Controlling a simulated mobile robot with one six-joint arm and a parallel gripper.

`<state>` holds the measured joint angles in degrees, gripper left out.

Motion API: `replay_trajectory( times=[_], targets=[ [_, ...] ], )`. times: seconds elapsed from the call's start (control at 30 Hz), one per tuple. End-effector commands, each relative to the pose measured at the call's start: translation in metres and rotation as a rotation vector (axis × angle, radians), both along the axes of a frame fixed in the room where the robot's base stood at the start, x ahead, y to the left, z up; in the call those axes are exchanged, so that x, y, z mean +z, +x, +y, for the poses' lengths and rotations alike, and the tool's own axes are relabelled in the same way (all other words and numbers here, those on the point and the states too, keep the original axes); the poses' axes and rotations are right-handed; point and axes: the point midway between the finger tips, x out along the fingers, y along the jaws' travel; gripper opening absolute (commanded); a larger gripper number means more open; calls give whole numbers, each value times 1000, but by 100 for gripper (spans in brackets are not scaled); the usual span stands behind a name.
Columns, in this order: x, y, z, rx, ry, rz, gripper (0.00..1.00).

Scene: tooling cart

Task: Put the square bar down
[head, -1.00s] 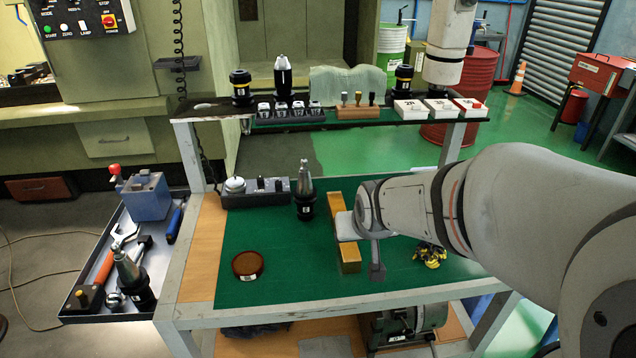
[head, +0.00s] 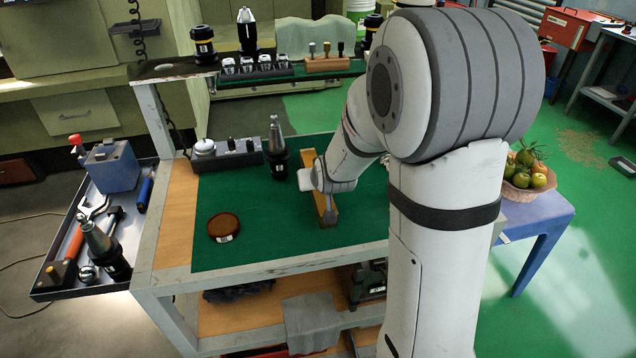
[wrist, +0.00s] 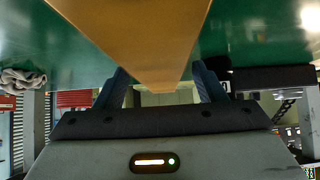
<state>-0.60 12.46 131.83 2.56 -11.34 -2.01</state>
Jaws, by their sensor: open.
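The square bar (head: 329,212) is a long brass-yellow bar on the green mat (head: 262,238) of the cart, right of the black tool holder. In the head view my gripper (head: 316,182) is low over the bar, and my wrist hides part of it. In the wrist view the bar (wrist: 145,38) runs from the top edge down to between the two dark fingers of my gripper (wrist: 162,84). The fingers are open, one on each side of the bar. Whether either finger touches it is hard to tell.
A black tool holder (head: 277,152) stands close left of the bar, beside a dark block with knobs (head: 228,158). A round brown dish (head: 223,228) lies at the mat's front left. The raised shelf (head: 290,74) spans the back. The mat between dish and bar is clear.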

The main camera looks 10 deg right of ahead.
Motion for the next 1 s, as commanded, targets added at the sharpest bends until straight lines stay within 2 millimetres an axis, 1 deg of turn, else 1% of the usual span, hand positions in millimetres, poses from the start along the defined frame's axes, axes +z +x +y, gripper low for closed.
replay_trajectory(
  times=[0.13,0.43,1.0],
  targets=[
    [-9,9,0,0,0,2,64],
    [-10,11,0,0,0,0,63],
    [-10,11,1,1,0,0,16]
  ],
)
